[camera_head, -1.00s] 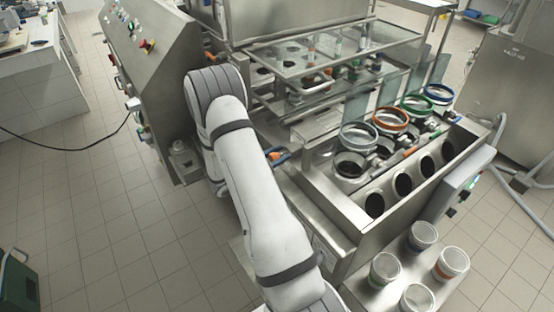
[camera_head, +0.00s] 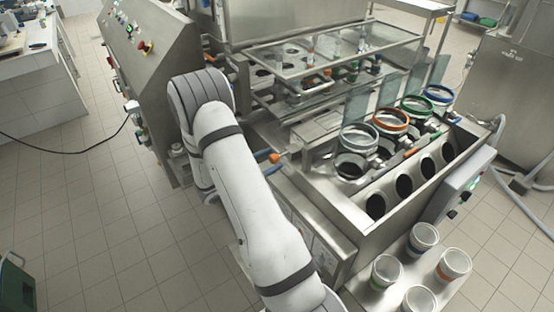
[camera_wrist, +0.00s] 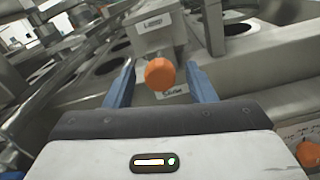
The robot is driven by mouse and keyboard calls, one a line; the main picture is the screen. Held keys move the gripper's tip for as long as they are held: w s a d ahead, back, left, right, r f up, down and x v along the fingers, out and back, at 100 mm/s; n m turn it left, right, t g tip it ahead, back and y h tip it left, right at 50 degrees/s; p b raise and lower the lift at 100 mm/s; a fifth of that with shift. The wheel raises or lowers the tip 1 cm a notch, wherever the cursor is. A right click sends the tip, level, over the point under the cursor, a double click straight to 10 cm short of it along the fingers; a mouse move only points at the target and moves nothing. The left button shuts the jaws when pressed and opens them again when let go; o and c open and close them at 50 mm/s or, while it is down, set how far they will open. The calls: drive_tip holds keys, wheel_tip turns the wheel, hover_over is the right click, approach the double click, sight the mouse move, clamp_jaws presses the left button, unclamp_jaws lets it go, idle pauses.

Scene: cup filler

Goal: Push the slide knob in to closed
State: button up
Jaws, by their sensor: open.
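The slide knob is an orange ball (camera_wrist: 160,74) on a metal slide block, near the middle of the wrist view. In the head view the orange knob (camera_head: 278,157) shows just right of my arm, at the machine's near left side. My gripper (camera_wrist: 161,66) is open, with one blue finger on each side of the knob. Gaps show between the knob and both fingers.
A second orange knob (camera_wrist: 308,154) shows at the lower right of the wrist view. Colored ring hoppers (camera_head: 359,137) stand over the machine's right part. Several cups (camera_head: 386,270) sit on a shelf in front. A control panel (camera_head: 150,80) stands left of my arm.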

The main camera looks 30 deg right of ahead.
sight(271, 160)
drive_tip(key=a+b, duration=0.1)
drive_tip(key=a, duration=0.3)
drive_tip(key=shift+a, duration=0.15)
